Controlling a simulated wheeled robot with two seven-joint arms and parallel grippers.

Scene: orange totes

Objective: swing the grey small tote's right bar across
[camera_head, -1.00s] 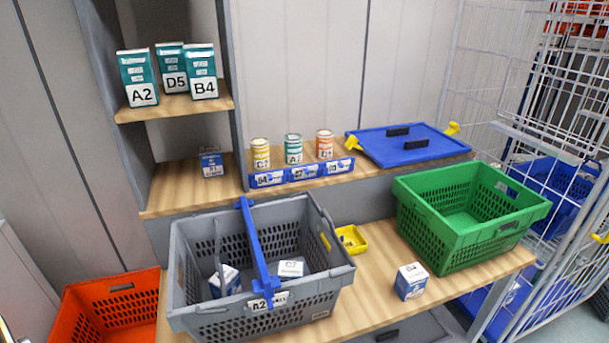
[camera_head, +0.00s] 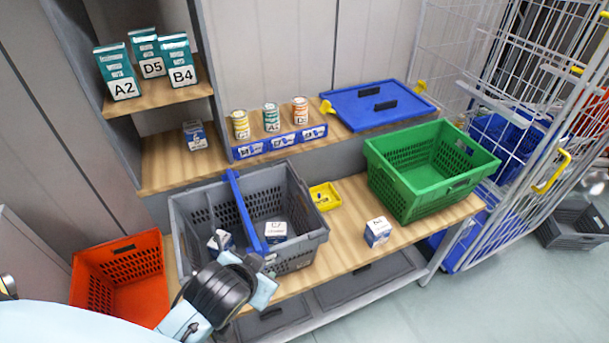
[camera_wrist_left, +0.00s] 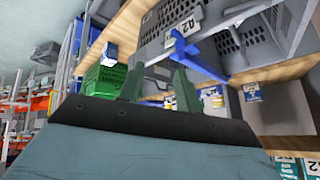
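The grey small tote (camera_head: 312,240) stands on the wooden bench in the head view, with small white-and-blue boxes inside (camera_head: 276,231). A blue bar (camera_head: 240,208) runs across its open top from back to front, near the middle. My left gripper (camera_head: 262,272) is at the tote's front side, close to the bar's front end, and hides the front label there. In the left wrist view its two fingers (camera_wrist_left: 158,72) are apart with nothing seen between them. The blue bar (camera_wrist_left: 198,60) shows just beyond them; contact cannot be told. My right gripper is not in view.
A green tote (camera_head: 410,190) and a small box (camera_head: 377,232) stand to the right on the bench. A yellow bin (camera_head: 325,196) sits behind. An orange tote (camera_head: 120,270) is at the left. A shelf with cans (camera_head: 271,117) and a blue lid (camera_head: 375,104) is behind.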

